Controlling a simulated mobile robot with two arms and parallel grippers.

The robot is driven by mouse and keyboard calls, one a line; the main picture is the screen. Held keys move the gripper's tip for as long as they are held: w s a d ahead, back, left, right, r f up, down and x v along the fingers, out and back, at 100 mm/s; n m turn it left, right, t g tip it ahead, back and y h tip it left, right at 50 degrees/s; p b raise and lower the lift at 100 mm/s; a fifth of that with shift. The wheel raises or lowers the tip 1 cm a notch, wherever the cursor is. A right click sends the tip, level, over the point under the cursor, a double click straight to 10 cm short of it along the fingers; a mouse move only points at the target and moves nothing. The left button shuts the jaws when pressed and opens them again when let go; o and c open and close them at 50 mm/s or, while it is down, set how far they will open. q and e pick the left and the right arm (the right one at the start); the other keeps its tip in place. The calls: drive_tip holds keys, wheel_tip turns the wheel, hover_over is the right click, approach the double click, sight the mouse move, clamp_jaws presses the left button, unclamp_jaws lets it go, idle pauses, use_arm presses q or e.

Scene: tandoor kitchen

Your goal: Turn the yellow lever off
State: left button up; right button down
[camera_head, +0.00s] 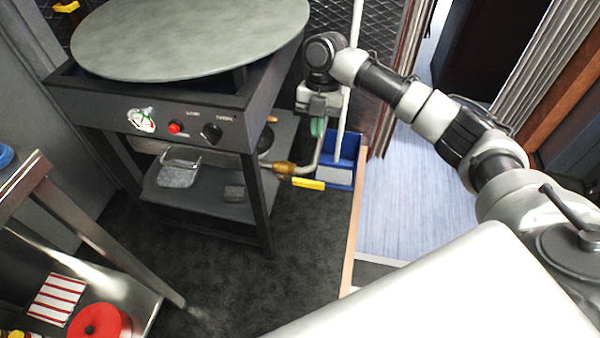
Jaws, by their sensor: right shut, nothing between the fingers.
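A yellow lever (308,184) sticks out to the right near a brass fitting (284,168) on the gas pipe, low at the right side of the dark stove stand. It lies roughly level in the picture, just in front of a blue dustpan. My right gripper (317,128) points down above the lever, a little apart from it. Its fingers are shut with nothing between them. My left gripper is not in view. Another yellow handle (66,7) shows at the top left edge.
The stove stand (160,105) carries a large round grey plate (190,35), with a red button and black knob on its front. A blue dustpan (342,160) stands behind the lever. A steel table with a red lidded pot (98,322) is at lower left. Dark floor in front is clear.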

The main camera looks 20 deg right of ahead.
sight(312, 181)
drive_tip(key=shift+s+r, duration=0.15)
drive_tip(key=x, duration=0.4)
drive_tip(key=b+x, duration=0.1)
drive_tip(key=x, duration=0.3)
drive_tip(key=b+x, duration=0.1)
drive_tip(key=x, duration=0.3)
drive_tip(key=shift+w+d+f, duration=0.2)
drive_tip(key=shift+w+f, duration=0.05)
drive_tip(key=shift+f, duration=0.85)
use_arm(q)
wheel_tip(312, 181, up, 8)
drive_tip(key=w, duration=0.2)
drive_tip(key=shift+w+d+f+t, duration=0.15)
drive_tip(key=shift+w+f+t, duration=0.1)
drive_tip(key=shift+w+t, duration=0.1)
